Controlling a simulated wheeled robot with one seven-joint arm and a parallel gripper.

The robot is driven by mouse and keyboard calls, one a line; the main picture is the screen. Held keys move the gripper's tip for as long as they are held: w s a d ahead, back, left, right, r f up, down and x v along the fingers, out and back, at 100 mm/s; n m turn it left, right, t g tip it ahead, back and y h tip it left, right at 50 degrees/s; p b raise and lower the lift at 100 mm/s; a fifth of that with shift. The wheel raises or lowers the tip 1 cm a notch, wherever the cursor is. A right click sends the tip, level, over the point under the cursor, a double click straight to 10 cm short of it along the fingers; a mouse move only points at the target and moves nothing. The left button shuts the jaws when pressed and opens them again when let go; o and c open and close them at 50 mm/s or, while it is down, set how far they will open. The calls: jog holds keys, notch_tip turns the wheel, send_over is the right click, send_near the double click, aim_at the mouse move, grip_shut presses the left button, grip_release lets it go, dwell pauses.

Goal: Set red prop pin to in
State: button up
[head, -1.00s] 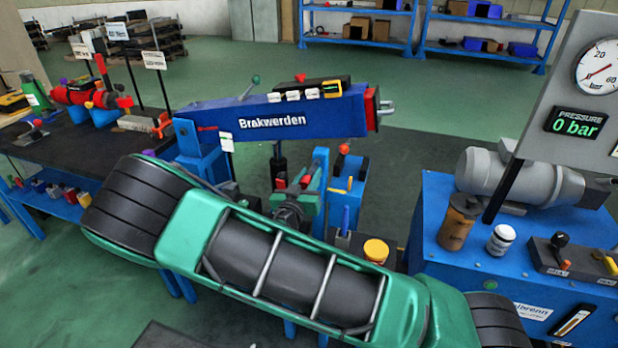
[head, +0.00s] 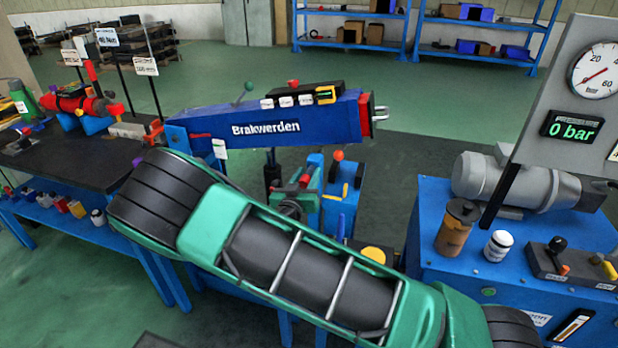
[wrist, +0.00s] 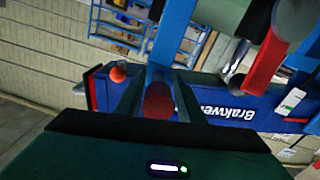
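A dark red rounded end (wrist: 158,100), possibly the red prop pin, lies between the fingers of my gripper (wrist: 160,84) in the wrist view. The fingers stand apart on either side of it; contact cannot be made out. A blue post is just beyond. A red handle (wrist: 265,60) is to the right and an orange-red ball knob (wrist: 118,73) to the left.
The blue "Brakwerden" boom (head: 270,122) spans above and behind the stand. A blue pump unit (head: 500,270) with a motor and a gauge panel reading 0 bar stands at right. A dark-topped workbench (head: 70,160) is at left. Green floor lies open behind.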

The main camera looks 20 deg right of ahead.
aim_at(303, 186)
jog(key=shift+o, duration=0.6)
jog(key=shift+s, duration=0.1)
jog(key=v, duration=1)
jog(key=shift+s+a+f, duration=0.1)
jog(key=shift+s+a, duration=0.1)
jog(key=shift+a, duration=0.05)
